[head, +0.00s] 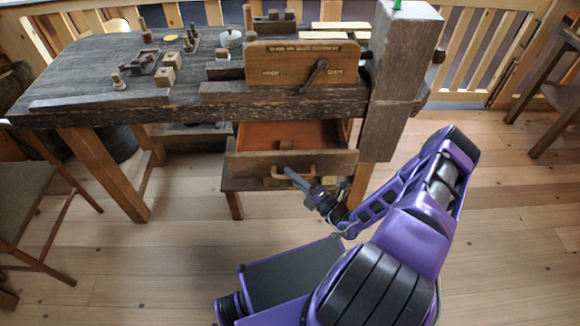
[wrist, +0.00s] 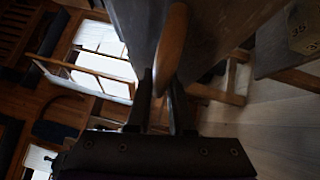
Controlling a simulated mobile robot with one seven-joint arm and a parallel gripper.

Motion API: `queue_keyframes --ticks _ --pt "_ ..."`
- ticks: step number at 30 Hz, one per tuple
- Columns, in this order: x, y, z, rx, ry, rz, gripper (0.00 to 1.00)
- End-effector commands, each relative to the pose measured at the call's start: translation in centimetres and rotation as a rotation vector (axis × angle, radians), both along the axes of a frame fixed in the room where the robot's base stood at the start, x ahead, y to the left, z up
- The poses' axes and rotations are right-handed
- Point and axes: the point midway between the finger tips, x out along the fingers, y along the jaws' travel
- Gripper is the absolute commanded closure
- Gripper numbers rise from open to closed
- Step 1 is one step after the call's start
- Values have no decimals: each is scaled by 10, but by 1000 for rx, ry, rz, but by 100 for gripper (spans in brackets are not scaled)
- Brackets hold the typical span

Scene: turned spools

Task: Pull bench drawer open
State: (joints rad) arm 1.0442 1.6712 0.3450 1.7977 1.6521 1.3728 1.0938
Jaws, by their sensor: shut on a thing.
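The bench drawer (head: 290,165) stands pulled partway out under the bench (head: 130,60), its reddish-brown inside showing. My gripper (head: 290,172) reaches the handle from the front right. In the wrist view my gripper (wrist: 162,85) has its two fingers on either side of the handle, shut on it. Part of the handle is hidden by the fingers.
The bench top holds small turned pieces, wooden blocks (head: 168,68) and a white pot (head: 231,38). A thick post (head: 395,90) stands right of the drawer. A chair (head: 45,180) is at the left. The floor (head: 130,270) in front is clear.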

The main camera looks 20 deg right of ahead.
Motion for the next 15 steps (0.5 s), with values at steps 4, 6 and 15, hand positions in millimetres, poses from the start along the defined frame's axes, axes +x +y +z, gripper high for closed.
queue_keyframes --ticks 4,6,15 --pt "-27 8 1 3 3 -2 100" --pt "-36 11 0 3 2 -2 100" --pt "-57 18 0 -1 2 -1 100"
